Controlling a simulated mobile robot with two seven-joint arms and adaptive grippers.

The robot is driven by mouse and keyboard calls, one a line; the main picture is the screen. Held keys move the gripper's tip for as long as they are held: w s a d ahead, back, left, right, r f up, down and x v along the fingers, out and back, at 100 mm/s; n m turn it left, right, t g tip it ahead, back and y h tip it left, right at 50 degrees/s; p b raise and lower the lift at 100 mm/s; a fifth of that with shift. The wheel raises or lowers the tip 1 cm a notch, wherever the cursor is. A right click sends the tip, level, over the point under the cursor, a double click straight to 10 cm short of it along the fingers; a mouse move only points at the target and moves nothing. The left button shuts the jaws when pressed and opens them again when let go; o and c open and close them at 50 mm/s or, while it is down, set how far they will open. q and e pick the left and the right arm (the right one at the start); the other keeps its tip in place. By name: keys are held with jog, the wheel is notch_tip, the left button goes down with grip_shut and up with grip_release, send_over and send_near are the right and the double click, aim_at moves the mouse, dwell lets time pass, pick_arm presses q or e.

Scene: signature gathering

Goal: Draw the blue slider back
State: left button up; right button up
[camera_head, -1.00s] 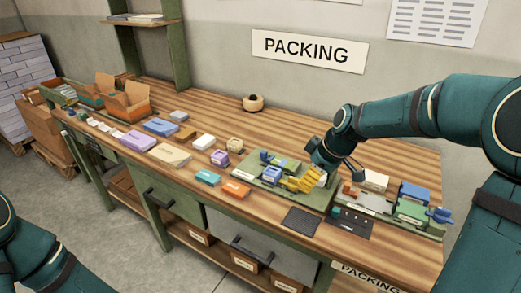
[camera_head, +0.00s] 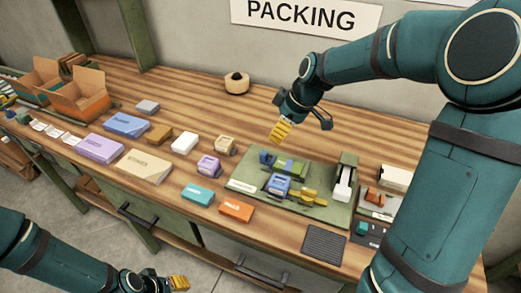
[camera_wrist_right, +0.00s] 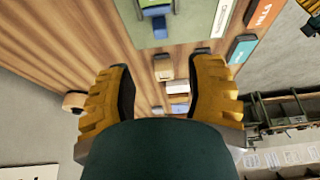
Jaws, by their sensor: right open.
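The green board (camera_head: 240,183) lies on the wooden bench. A small blue piece, seemingly the blue slider (camera_head: 265,157), sits at its back left corner beside a green block (camera_head: 290,167). A blue piece on the board also shows in the right wrist view (camera_wrist_right: 160,28). A second blue part (camera_head: 278,184) and a yellow part (camera_head: 312,197) sit nearer the front. My right gripper (camera_head: 280,132) is open and empty above the bench behind the board, apart from the blue piece. My left gripper (camera_head: 180,283) is low at the front; its opening is unclear.
Left of the board stand a lilac stamp-like block (camera_head: 208,165) and a tan one (camera_head: 225,144). Teal (camera_head: 197,194) and orange (camera_head: 236,209) boxes lie in front. The bench behind the board is mostly clear.

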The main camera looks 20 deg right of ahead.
aim_at(265, 153)
jog(key=b+x, duration=0.2)
jog(key=x, duration=1)
jog(key=shift+f, duration=0.35)
grip_shut()
